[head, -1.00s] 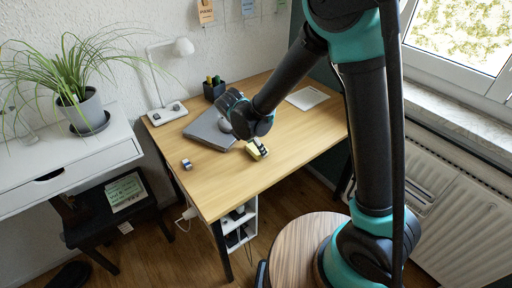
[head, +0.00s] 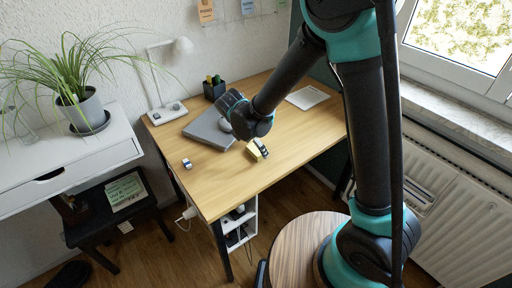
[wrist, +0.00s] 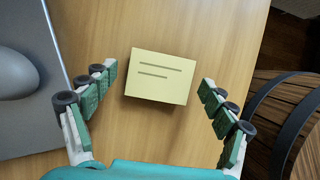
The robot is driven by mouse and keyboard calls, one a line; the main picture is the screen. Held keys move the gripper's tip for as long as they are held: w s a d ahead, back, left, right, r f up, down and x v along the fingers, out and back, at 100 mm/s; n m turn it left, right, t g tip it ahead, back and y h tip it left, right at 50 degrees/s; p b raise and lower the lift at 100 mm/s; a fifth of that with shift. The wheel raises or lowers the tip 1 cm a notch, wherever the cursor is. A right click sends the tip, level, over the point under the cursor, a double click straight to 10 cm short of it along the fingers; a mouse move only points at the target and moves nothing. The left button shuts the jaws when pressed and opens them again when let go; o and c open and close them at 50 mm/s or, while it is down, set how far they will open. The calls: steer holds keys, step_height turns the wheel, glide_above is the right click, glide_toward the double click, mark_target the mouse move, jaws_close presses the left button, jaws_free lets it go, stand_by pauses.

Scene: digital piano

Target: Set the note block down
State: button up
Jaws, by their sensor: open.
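The yellow note block (wrist: 158,76) lies flat on the wooden desk, with two dark lines on its top. In the wrist view it sits between and slightly beyond my open fingers, with clear gaps on both sides. My gripper (wrist: 157,98) is open and empty. In the head view my gripper (head: 261,150) is low over the desk (head: 290,140), and the note block (head: 254,151) shows just beside its fingers, partly covered by them.
A grey laptop (head: 205,130) with a grey mouse (wrist: 14,76) on it lies left of the block. A small blue-and-white item (head: 187,164) is near the desk's left edge. A pen holder (head: 214,88), a lamp (head: 165,112) and a white tray (head: 307,97) stand farther back. The desk front is clear.

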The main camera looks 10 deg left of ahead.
steer(key=v, duration=1.2)
steer(key=w+d+f+m+g+y, duration=0.1)
steer(key=w+d+f+m+y, duration=0.1)
steer(key=d+m, duration=1.4)
steer(key=s+d+f+m, duration=0.1)
steer(key=s+d+m, duration=0.2)
steer(key=d, duration=0.3)
steer(key=s+d+f+m+t, duration=0.1)
steer(key=s+d+m, duration=0.1)
steer(key=d+m, duration=0.2)
steer(key=s+d+f+m+y, duration=0.1)
steer(key=s+d+f+m, duration=0.1)
steer(key=d, duration=0.8)
steer(key=s+m, duration=0.1)
steer(key=m, duration=0.1)
steer(key=shift+s+m+t, duration=0.3)
steer(key=shift+t, duration=0.1)
steer(key=shift+d+f, duration=0.15)
